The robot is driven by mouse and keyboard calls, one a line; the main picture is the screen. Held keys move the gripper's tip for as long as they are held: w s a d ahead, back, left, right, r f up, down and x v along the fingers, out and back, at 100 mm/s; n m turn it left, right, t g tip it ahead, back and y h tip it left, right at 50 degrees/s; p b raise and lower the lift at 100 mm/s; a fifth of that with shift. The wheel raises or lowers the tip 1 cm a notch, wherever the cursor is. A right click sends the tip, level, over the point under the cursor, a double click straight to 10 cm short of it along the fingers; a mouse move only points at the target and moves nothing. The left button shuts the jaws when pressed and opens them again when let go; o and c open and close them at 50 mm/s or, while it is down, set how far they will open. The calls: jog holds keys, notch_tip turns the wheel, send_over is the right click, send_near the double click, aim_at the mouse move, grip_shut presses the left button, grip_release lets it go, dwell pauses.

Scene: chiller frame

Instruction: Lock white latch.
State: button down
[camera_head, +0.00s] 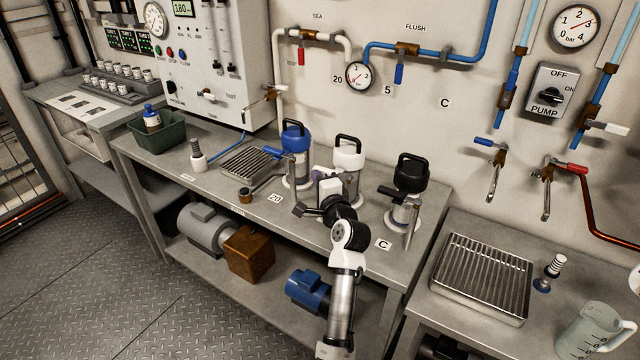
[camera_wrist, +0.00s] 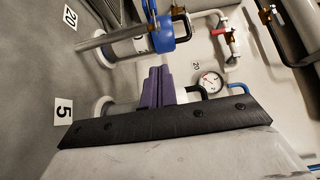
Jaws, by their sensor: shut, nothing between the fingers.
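The white-topped canister (camera_head: 348,158) stands upright on the bench between the blue-topped canister (camera_head: 295,140) and the black-topped canister (camera_head: 411,172). My gripper (camera_head: 320,174) is at the front left of the white canister, and its white body partly covers the canister. In the wrist view my purple fingers (camera_wrist: 156,86) are shut together and empty, in front of the white canister, whose white top (camera_wrist: 194,94) shows behind them. The white latch is not clearly seen; my gripper hides that area. I cannot tell whether the fingers touch it.
The blue canister (camera_wrist: 160,36) has a blue lever (camera_head: 271,152) to its left; the black canister has a black lever (camera_head: 392,192). A drain grid (camera_head: 246,164) and a green bin (camera_head: 157,132) lie further left. A gauge (camera_wrist: 209,82) is on the wall behind.

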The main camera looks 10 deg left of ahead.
jog(key=shift+w+r, duration=0.1)
jog(key=shift+w, duration=0.6)
jog(key=shift+w+d+r, duration=0.1)
jog(key=shift+w+r, duration=0.05)
dwell(0.3)
